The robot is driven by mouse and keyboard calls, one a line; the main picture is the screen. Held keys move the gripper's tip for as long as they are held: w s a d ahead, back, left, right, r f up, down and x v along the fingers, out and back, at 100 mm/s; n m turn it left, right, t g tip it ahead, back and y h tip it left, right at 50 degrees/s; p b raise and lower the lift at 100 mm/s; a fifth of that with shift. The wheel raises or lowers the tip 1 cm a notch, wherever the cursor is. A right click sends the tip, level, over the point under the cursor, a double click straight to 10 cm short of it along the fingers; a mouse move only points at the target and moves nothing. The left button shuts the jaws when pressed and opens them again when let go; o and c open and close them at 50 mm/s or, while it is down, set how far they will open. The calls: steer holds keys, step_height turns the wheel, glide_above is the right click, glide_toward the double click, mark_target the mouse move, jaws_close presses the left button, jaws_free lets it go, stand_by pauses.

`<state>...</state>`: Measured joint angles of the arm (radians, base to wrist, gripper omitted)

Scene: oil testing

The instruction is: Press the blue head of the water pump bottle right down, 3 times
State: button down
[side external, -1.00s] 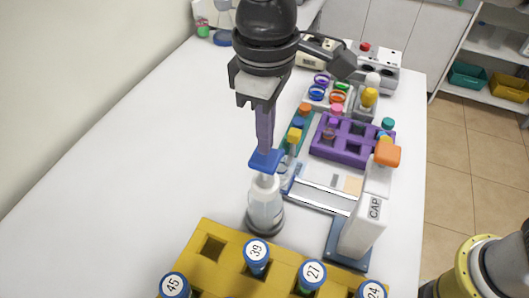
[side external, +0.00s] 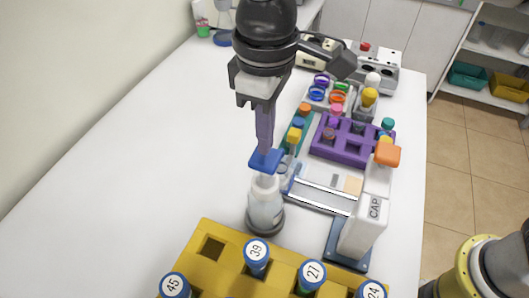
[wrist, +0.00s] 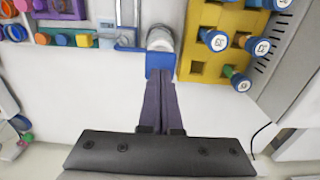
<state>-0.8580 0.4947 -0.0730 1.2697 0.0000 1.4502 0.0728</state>
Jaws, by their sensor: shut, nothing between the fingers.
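The water pump bottle (side external: 265,208) stands upright on the white table, clear with a dark round base. Its blue head (side external: 266,160) is flat and sits directly under my fingertips. My gripper (side external: 265,150) points straight down, shut and empty, with its tips at the top of the blue head; they look to be touching it. In the wrist view the blue head (wrist: 160,62) lies at the tips of my shut gripper (wrist: 160,80), with the white bottle (wrist: 160,38) beyond it.
A yellow rack (side external: 215,270) with several blue-capped numbered vials is in front of the bottle. A white CAP dispenser (side external: 362,225) and a purple rack (side external: 335,150) stand to the right. The table left of the bottle is clear.

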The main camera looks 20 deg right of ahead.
steer(key=shift+f, duration=0.2)
steer(key=shift+f, duration=1.85)
steer(key=shift+r, duration=2.05)
steer(key=shift+f, duration=0.15)
steer(key=shift+f, duration=1.9)
steer(key=shift+r, duration=2.05)
steer(key=shift+f, duration=0.1)
